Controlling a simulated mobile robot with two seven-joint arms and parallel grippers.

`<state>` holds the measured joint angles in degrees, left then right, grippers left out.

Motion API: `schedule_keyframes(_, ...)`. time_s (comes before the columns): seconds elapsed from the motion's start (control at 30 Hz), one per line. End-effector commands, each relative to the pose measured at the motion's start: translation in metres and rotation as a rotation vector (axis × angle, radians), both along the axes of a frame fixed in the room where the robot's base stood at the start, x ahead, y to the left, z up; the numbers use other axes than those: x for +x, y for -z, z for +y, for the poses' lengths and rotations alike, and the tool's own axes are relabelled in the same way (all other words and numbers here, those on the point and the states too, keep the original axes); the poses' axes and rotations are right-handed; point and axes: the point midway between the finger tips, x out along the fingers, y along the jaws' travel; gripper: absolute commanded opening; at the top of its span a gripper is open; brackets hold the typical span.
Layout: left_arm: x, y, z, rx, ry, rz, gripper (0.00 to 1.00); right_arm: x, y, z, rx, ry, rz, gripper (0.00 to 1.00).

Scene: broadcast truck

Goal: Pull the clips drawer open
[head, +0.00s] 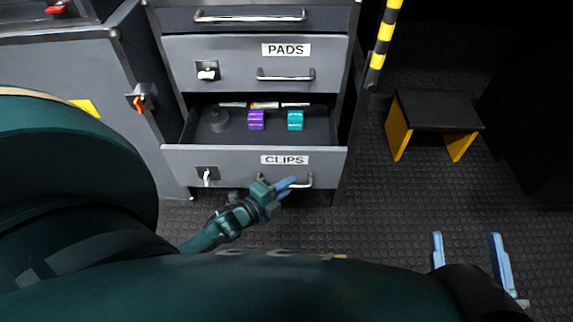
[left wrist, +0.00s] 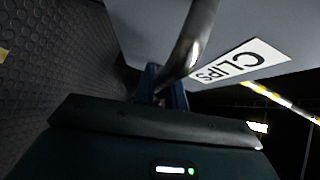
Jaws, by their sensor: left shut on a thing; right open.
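The clips drawer (head: 235,160) is the lower drawer of the grey cabinet, marked with a white CLIPS label (head: 285,160). It stands pulled out, and its inside shows. My left gripper (head: 287,186) is shut on the drawer's metal bar handle (head: 303,181). In the left wrist view the handle (left wrist: 193,40) passes between the blue fingers (left wrist: 165,90). In the drawer lie a purple clip (head: 256,120), a teal clip (head: 295,120) and a dark round thing. My right gripper (head: 468,250) is open and empty above the floor at the lower right.
The PADS drawer (head: 235,75) above is shut. A small black and yellow step stool (head: 435,112) stands on the floor to the right, near a yellow and black striped post (head: 384,40). A grey cabinet with an orange latch (head: 140,102) stands at left. Textured floor between is clear.

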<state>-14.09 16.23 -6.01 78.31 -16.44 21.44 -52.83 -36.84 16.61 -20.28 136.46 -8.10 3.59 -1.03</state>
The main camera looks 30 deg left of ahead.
Motion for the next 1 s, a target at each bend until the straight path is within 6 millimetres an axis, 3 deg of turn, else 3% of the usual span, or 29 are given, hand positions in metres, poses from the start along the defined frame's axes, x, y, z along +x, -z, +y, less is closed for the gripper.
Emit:
schedule_keyframes(0.1,-0.02,-0.003,-0.013,-0.003,0.0,0.002,0.0,-0.001,-0.001,-0.003,-0.027,0.012,0.004,0.6)
schedule_keyframes(0.3,-0.039,-0.002,-0.024,-0.001,0.0,-0.001,0.0,-0.002,0.002,-0.003,-0.049,0.019,0.012,0.6)
schedule_keyframes(0.87,-0.048,0.0,-0.03,0.0,0.002,-0.002,0.0,-0.003,0.008,-0.004,-0.056,0.023,0.021,0.6)
schedule_keyframes(0.9,-0.048,0.0,-0.03,0.0,0.002,-0.002,0.15,-0.003,0.007,-0.004,-0.056,0.023,0.02,0.6)
schedule_keyframes(1.0,-0.048,0.0,-0.029,0.001,0.001,-0.001,0.23,-0.003,0.006,-0.004,-0.056,0.023,0.018,0.6)
